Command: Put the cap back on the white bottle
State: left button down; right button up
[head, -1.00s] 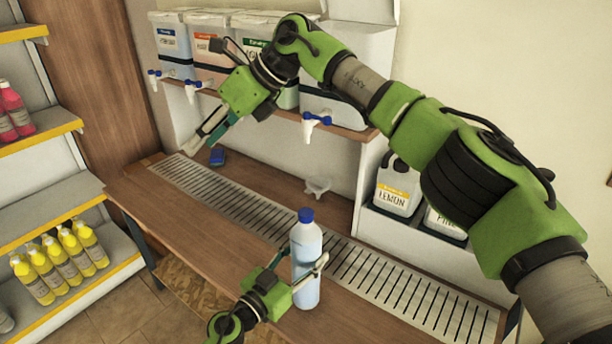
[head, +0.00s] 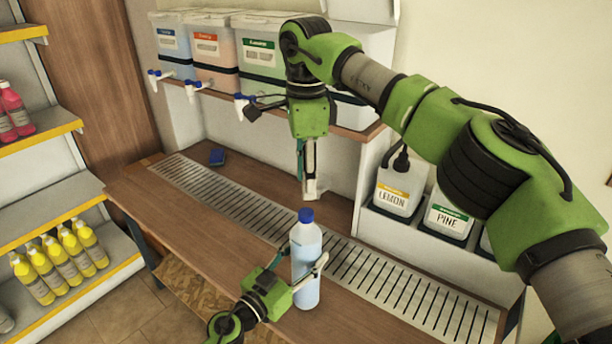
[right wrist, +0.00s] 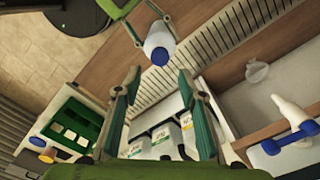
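The white bottle (head: 306,262), tinted pale blue, stands upright on the counter near its front edge. A blue cap (head: 306,215) sits on its top; I cannot tell how tightly. My left gripper (head: 306,264) is closed around the bottle's body, one finger on each side. In the right wrist view the bottle (right wrist: 157,38) and its blue cap (right wrist: 160,56) show beyond my fingertips. My right gripper (head: 308,196) points down above and behind the bottle, apart from the cap. In the right wrist view my right gripper (right wrist: 160,72) is open and empty.
A slotted metal drain strip (head: 232,205) runs along the counter. A clear funnel (right wrist: 257,72) lies behind the bottle. Drums with taps (head: 215,52) stand on the shelf above. Lemon (head: 395,190) and pine (head: 446,220) jugs stand at right. A blue block (head: 217,156) lies at the counter's back left.

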aim_at(306, 212)
jog(key=shift+f, duration=3.95)
grip_shut()
jog(key=m, duration=0.6)
jog(key=shift+m, duration=0.4)
jog(key=m, duration=0.3)
jog(key=shift+m, duration=0.3)
jog(key=m, duration=0.4)
jog(key=shift+m, duration=0.3)
jog(key=shift+o, duration=0.7)
grip_release()
